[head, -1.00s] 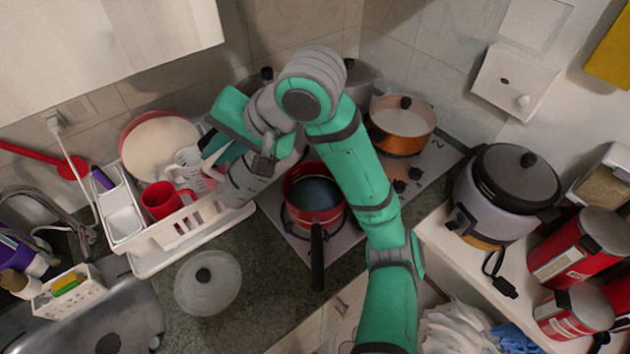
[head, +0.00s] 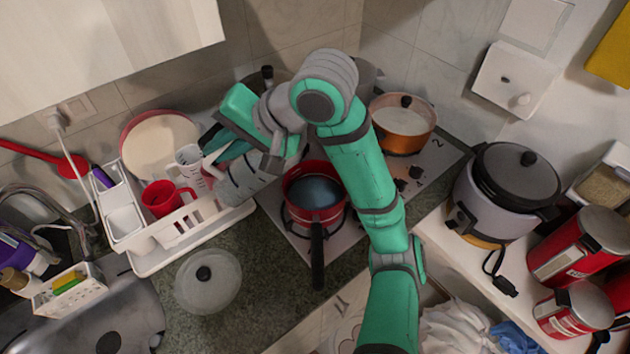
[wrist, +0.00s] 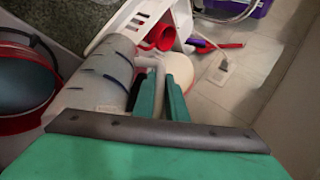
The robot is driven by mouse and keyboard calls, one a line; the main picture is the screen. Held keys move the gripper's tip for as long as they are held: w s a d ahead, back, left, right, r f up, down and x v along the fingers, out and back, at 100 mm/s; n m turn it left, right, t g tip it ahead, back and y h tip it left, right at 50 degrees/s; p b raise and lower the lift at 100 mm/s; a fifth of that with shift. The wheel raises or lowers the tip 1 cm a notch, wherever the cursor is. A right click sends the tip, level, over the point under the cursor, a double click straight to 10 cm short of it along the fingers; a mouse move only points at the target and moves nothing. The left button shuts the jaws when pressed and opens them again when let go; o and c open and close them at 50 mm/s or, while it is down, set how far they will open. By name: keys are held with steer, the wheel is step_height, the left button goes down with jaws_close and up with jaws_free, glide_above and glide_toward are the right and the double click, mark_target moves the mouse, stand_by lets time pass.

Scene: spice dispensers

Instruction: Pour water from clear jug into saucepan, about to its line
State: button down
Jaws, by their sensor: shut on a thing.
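My gripper (head: 213,150) is shut on the handle of the clear jug (head: 243,184), a greyish see-through jug with dark marks. In the wrist view the jug (wrist: 100,78) is beside my green fingers (wrist: 164,85). The jug is left of the red saucepan (head: 315,192), between it and the dish rack; my wrist hides part of it. I cannot tell its exact tilt or water level. The saucepan sits on the front burner, its black handle towards me, with a dark bluish inside. Its rim also shows at the left in the wrist view (wrist: 50,62). I cannot make out its line.
A white dish rack (head: 165,262) with a red mug (head: 165,198) and a measuring cup stands at the left. A lid (head: 208,283) lies on the counter. An orange pot (head: 402,126) stands behind on the stove. A rice cooker (head: 500,205) is at the right.

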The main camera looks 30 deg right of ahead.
steer(key=shift+s+d+r, duration=0.15)
stand_by(0.4)
steer(key=shift+y, duration=0.3)
steer(key=shift+d+p, duration=0.15)
steer(key=shift+p, duration=0.2)
steer(key=shift+r, duration=0.1)
steer(key=shift+d+t, duration=0.25)
steer(key=shift+t, duration=0.05)
steer(key=shift+y, duration=0.3)
steer(key=shift+a+p, duration=0.15)
steer(key=shift+p, duration=0.2)
steer(key=shift+d+r, duration=0.1)
steer(key=shift+d, duration=0.1)
